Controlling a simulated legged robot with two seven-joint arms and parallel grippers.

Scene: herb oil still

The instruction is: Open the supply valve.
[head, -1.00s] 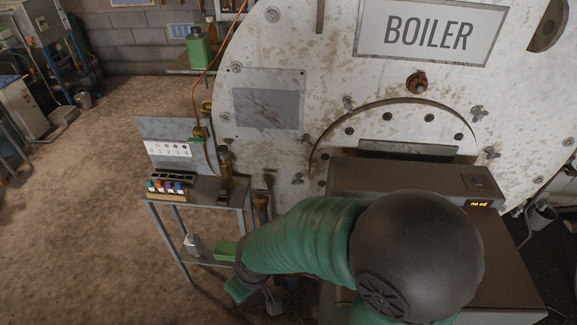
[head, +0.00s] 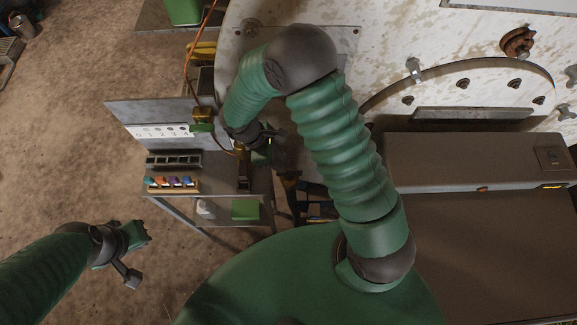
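A brass valve (head: 203,115) with a green handle (head: 202,128) sits at the right end of the numbered plate, with an orange line rising from it. I cannot tell for sure that it is the supply valve. My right gripper (head: 264,143) is to the right of and slightly below this valve, in front of the boiler's lower left. The forearm partly hides it and its fingers are too small to read. My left gripper (head: 135,252) is low at the left over the floor, apart from the stand; its finger opening is unclear.
The numbered plate (head: 155,131) stands behind a small metal stand holding a rack of coloured bottles (head: 172,184). A brass fitting (head: 243,176) rises at the stand's right. A green box (head: 245,208) is on the lower shelf. The boiler (head: 440,40) fills the upper right.

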